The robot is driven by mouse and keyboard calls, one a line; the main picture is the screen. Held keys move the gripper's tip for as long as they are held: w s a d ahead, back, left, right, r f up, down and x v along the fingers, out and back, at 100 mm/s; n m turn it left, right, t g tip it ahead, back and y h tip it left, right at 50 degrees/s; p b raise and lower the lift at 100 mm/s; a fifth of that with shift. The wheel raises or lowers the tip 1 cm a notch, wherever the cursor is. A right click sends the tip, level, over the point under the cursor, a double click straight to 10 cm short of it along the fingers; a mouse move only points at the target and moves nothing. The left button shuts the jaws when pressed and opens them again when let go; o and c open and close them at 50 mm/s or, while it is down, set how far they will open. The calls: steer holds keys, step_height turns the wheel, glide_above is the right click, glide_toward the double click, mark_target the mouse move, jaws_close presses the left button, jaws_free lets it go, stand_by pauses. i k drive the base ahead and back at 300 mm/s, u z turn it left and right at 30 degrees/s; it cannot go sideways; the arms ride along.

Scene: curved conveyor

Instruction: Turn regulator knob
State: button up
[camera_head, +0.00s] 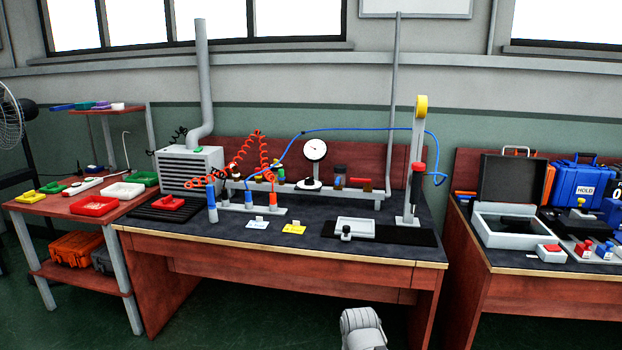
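A round white dial gauge (315,150) stands upright at the back middle of the dark bench top. A grey pipe (262,187) runs along the bench behind the tools, with small fittings on it. A dark-capped fitting (340,172) is right of the gauge, and a small dark and green fitting (279,173) is left of it. Which of these carries the regulator knob is too small to tell. A grey rounded part of my arm (362,328) shows at the bottom edge, in front of the bench and well apart from the fittings. My gripper's fingers are not seen.
Red coiled hoses (262,150) and a blue hose (375,129) hang over the bench. A tall grey stand (415,170) with a yellow wheel is at right. Orange- and blue-ended tools (248,197) stand front left. A small white tray (355,226) lies at the front.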

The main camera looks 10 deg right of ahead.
mark_target(309, 181)
steer(key=u, duration=0.1)
steer(key=i, duration=1)
steer(key=z, duration=0.05)
